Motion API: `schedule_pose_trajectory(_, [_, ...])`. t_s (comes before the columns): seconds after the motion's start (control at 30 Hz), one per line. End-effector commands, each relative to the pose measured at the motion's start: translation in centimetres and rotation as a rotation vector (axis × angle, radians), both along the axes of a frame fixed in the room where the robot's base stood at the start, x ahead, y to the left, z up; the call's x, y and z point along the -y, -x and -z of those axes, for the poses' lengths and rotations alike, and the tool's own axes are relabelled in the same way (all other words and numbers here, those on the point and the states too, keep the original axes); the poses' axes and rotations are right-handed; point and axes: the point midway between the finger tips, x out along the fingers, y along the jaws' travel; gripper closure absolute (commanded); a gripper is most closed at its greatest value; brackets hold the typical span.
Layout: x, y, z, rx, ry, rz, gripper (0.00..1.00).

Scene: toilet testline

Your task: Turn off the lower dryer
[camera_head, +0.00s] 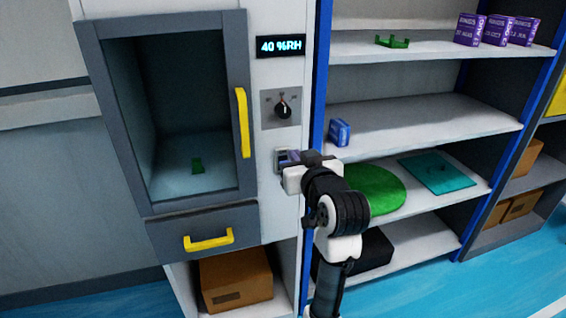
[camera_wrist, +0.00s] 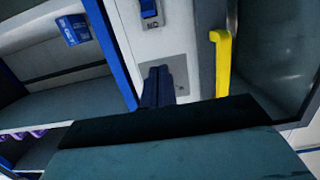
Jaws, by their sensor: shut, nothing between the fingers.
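The dryer cabinet (camera_head: 222,110) has a grey-framed glass door with a yellow handle (camera_head: 242,122). Its side panel carries a lit display (camera_head: 280,46) reading 40 %RH and a black knob (camera_head: 283,108) on a grey plate. Below the knob is a small switch (camera_head: 281,156), partly hidden by my gripper. My gripper (camera_head: 287,160) is shut and empty, in front of the panel at the switch's height. In the wrist view, the blue rocker switch (camera_wrist: 148,9) is at the top edge. The shut fingers (camera_wrist: 158,86) overlap the grey plate (camera_wrist: 182,68) there; contact cannot be told.
A drawer with a yellow handle (camera_head: 209,240) is under the door, and a cardboard box (camera_head: 236,279) sits below it. Open shelves to the right hold a small blue box (camera_head: 339,132), a green disc (camera_head: 375,188) and a teal board (camera_head: 437,173). A blue post (camera_head: 318,90) divides cabinet and shelves.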

Motion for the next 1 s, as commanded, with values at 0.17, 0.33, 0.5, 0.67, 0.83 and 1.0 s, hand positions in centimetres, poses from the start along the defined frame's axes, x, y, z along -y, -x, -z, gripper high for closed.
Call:
schedule_pose_trajectory(0.17, [0.6,0.1,0.4,-0.018,0.002,0.004,1.00])
schedule_pose_trajectory(0.33, [0.5,0.1,0.4,-0.016,0.002,0.004,1.00])
schedule_pose_trajectory(0.5, [0.3,-0.5,0.4,-0.019,0.001,0.003,1.00])
schedule_pose_trajectory(0.67, [-0.5,-2.8,0.7,-0.019,0.001,0.001,1.00])
schedule_pose_trajectory(0.83, [-1.6,-6.3,1.2,-0.019,0.001,0.002,1.00])
schedule_pose_trajectory(1.0, [-2.8,-9.7,1.7,-0.018,0.002,0.002,1.00])
